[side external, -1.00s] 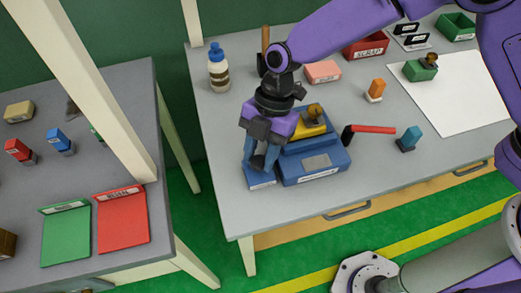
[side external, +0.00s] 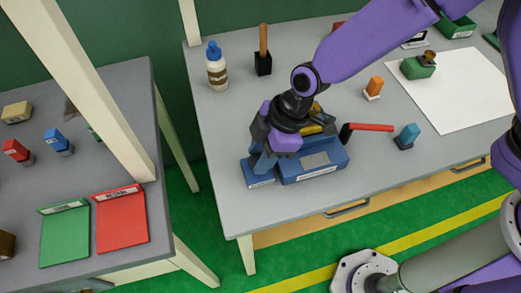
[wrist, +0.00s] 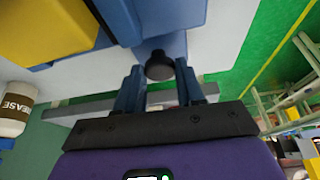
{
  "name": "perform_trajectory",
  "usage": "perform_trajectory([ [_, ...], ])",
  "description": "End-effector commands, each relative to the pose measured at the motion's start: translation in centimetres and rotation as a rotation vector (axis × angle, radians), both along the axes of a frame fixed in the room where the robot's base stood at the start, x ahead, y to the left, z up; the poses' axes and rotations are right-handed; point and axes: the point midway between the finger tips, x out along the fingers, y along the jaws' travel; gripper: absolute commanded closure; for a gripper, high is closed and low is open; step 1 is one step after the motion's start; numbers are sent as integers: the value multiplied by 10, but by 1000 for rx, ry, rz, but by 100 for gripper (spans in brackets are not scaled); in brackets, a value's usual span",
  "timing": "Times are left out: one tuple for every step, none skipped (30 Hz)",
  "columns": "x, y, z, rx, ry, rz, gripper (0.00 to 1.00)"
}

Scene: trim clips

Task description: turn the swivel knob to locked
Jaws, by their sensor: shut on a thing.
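The blue fixture (side external: 312,166) stands near the front left corner of the grey table, with a smaller labelled blue block (side external: 258,181) on its left. Its yellow part shows at upper left in the wrist view (wrist: 45,25). The dark round swivel knob (wrist: 160,67) shows between my fingertips in the wrist view. My gripper (wrist: 160,82) is shut on the knob. In the side view, my gripper (side external: 264,163) is low over the smaller blue block, and it hides the knob there. I cannot read the knob's locked mark.
A red-handled tool (side external: 372,127) and a blue clip (side external: 407,137) lie right of the fixture. A white sheet (side external: 465,95) lies at right. The table's front strip is clear.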

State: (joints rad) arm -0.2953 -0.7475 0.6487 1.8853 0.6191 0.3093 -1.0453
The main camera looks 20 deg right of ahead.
Motion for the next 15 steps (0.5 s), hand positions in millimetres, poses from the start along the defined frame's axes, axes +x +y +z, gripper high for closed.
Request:
perform_trajectory([
  [-1, 0, 1, -1, 0, -37, 93],
  [-1, 0, 1, -1, 0, -62, 93],
  [-2, 0, 1, -1, 0, -93, 93],
  [-2, 0, 1, -1, 0, -114, 93],
  [-2, 0, 0, -1, 0, -135, 93],
  [-2, 0, 0, -2, 0, -162, 93],
  [-2, 0, 0, -1, 0, -181, 93],
  [-2, 0, 1, -1, -1, -199, 93],
  [-3, 0, 1, -1, 0, -222, 93],
  [-3, 0, 0, -2, 0, -237, 93],
  [-3, 0, 1, -1, 0, -253, 93],
  [-3, 0, 1, -1, 0, -273, 93],
  [-3, 0, 1, -1, 0, -287, 93],
  [-3, 0, 0, -2, 0, -301, 93],
  [-3, 0, 0, -2, 0, -319, 93],
])
